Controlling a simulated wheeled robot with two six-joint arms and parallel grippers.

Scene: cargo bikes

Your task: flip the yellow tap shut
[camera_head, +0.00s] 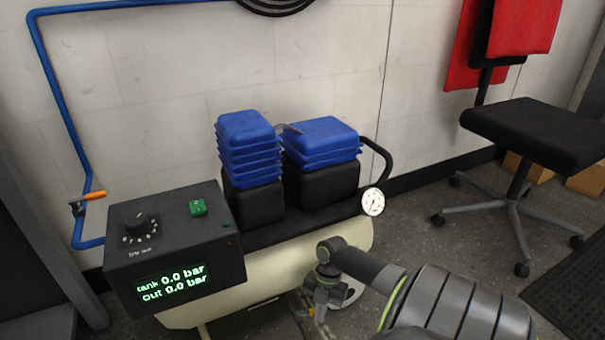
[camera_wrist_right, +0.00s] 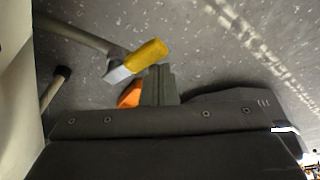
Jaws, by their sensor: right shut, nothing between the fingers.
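The yellow tap (camera_wrist_right: 150,54) shows in the right wrist view as a yellow grip on a light metal piece, by the end of a grey-brown pipe (camera_wrist_right: 85,35). In the head view only a small yellow bit of it (camera_head: 312,311) shows below the cream tank, beside my right gripper (camera_head: 325,295). My right gripper is shut and empty. Its fingertips (camera_wrist_right: 160,72) are right at the yellow grip in the wrist view; I cannot tell whether they touch. An orange piece (camera_wrist_right: 130,94) shows beside the fingers. My left gripper is out of view.
The cream tank (camera_head: 275,275) carries a control box (camera_head: 175,235) reading tank 0.0 bar, out 0.0 bar. Blue-finned blocks (camera_head: 250,140) and a gauge (camera_head: 372,201) are above. An orange-handled tap (camera_head: 95,195) sits on the blue wall pipe. A chair (camera_head: 530,130) stands right.

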